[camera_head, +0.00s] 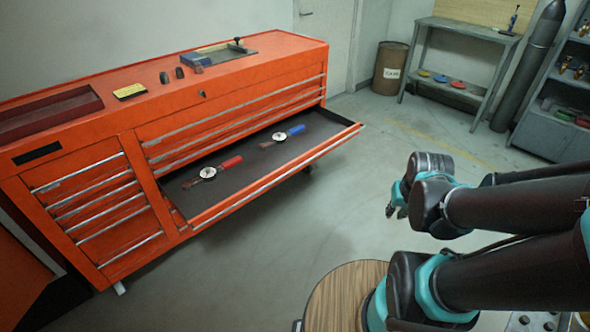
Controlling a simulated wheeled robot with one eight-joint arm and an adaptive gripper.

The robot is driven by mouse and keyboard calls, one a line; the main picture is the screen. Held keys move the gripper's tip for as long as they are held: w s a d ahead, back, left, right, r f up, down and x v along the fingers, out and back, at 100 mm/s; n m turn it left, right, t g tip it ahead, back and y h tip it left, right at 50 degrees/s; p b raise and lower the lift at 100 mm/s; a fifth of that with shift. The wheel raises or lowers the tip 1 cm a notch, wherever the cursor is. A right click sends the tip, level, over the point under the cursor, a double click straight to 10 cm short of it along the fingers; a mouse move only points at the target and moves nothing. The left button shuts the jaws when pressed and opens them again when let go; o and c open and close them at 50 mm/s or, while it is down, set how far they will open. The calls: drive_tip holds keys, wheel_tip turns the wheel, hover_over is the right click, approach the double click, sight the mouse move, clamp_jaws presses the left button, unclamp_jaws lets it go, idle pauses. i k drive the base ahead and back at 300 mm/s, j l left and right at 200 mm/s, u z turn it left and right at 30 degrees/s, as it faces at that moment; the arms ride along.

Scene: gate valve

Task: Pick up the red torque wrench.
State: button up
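The red torque wrench (221,168) lies in the open drawer (268,181) of an orange tool cabinet. It has a red handle and a round white dial. A similar wrench with a blue handle (283,135) lies farther back and to the right in the same drawer. My gripper (396,208) is to the right of the drawer, in front of it in the air, clear of both wrenches. Its fingers are small and partly hidden by my arm, so I cannot tell their opening.
The drawer's front edge sticks out from the cabinet (85,187). A round wooden top (342,296) is at the bottom centre. A grey workbench (466,28), a barrel (390,68) and shelves (560,95) stand at the back right. The floor between is clear.

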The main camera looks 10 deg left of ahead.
sight(187, 186)
drive_tip(key=i+j+u, duration=0.1)
drive_tip(key=j+u, duration=0.3)
drive_tip(key=i+j+u, duration=0.15)
drive_tip(key=u, duration=0.2)
drive_tip(key=i+j+u, duration=0.2)
drive_tip(key=u, duration=0.2)
drive_tip(key=j, duration=0.1)
